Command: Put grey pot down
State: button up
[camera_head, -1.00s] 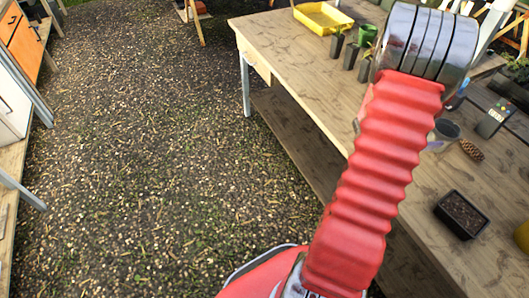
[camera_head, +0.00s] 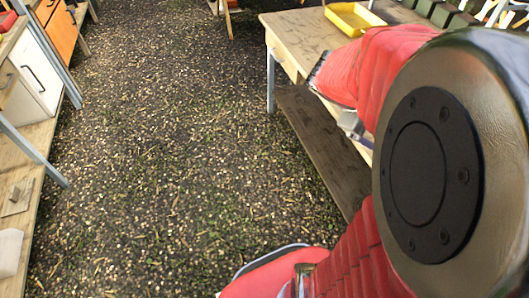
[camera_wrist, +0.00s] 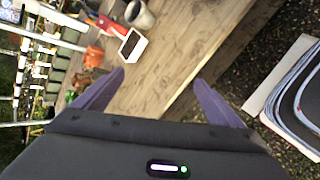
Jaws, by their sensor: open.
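In the wrist view, a grey pot (camera_wrist: 138,14) is on the wooden table (camera_wrist: 185,55) at the top edge of the picture, partly cut off. My gripper (camera_wrist: 159,76) is open, with its two purple fingers spread wide and nothing between them. The pot is beyond the fingers and apart from them. In the head view, my arm covers most of the table, and the pot does not show there.
A small white-and-dark box (camera_wrist: 132,44), a red object (camera_wrist: 112,27) and an orange pot (camera_wrist: 94,56) are near the pot. A yellow tray (camera_head: 355,18) is at the table's far end. Gravel floor (camera_head: 170,150) is clear left of the table.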

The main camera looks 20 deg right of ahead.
jog(key=a+r+m+t+y, duration=0.2)
jog(key=a+t+y, duration=0.1)
jog(key=a, duration=1.3)
jog(key=a+r+m+t+y, duration=0.2)
jog(key=a+t+y, duration=0.2)
jog(key=a, duration=1.3)
jog(key=shift+w+a+y, duration=0.25)
jog(key=shift+a+y, duration=0.05)
jog(key=shift+y, duration=0.9)
